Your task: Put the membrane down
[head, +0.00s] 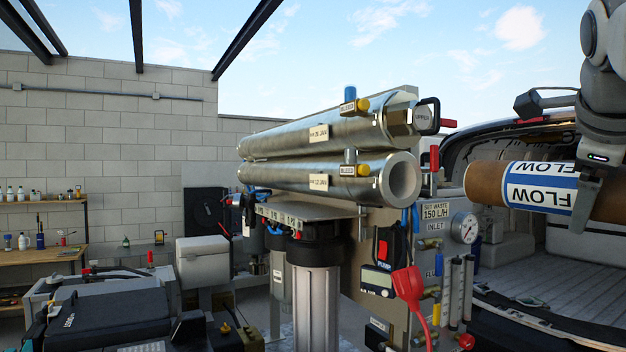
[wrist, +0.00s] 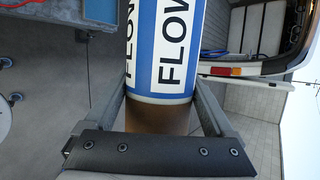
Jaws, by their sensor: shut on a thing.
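The membrane (head: 490,184) is a brown cylinder with a blue and white FLOW label, held in the air at the right of the head view. My gripper (head: 584,195) is shut around it near its right part. In the wrist view the membrane (wrist: 165,60) lies between the two fingers of my gripper (wrist: 160,105), its label facing the camera. Its far end is cut off by the top of the wrist view. Two steel tubes lie one above the other left of the membrane: the upper tube (head: 300,137) has an end fitting, and the lower tube (head: 300,174) has an open end.
A panel with a gauge (head: 466,228), flow meters and a red plug (head: 408,285) stands below the tubes. An open vehicle with a bare load floor (head: 550,275) is behind the membrane. A workbench (head: 40,257) with bottles stands at the far left.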

